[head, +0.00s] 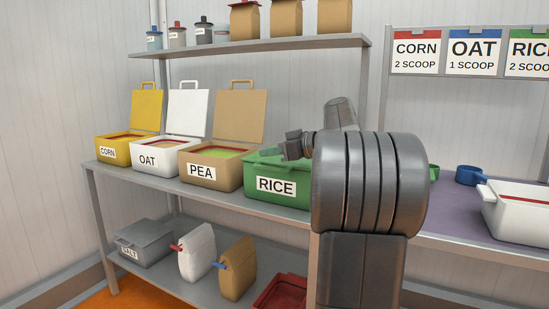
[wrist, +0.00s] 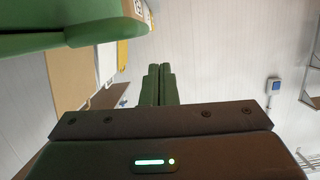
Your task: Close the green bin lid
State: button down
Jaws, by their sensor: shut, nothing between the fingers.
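The green bin (head: 262,180) labelled RICE stands at the right end of the row of bins on the shelf. No upright green lid shows behind it. The visible top of the bin is flat green (head: 262,157), so the lid looks lowered; whether it is fully seated is hidden by my arm. My gripper (head: 292,146) is just above the bin's top in the head view; contact cannot be told. In the wrist view its fingers (wrist: 159,70) are together and empty, with a green part of the bin or lid (wrist: 40,40) at upper left.
Yellow CORN (head: 112,152), white OAT (head: 160,163) and tan PEA (head: 210,175) bins stand left with lids up. An upper shelf (head: 250,46) holds jars and paper bags. A purple counter (head: 450,200) to the right bears a blue scoop (head: 468,176) and a white tub (head: 515,220).

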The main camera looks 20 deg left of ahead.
jog(key=r+p+v, duration=0.1)
jog(key=p+v, duration=0.1)
jog(key=v, duration=0.8)
jog(key=shift+s, duration=0.3)
jog(key=shift+a, duration=0.1)
jog(key=w+a+f+b, duration=0.3)
jog(key=a+f, duration=0.3)
jog(key=a, duration=0.3)
jog(key=shift+b, duration=0.6)
jog(key=shift+a+f, duration=0.1)
jog(key=shift+f, duration=0.05)
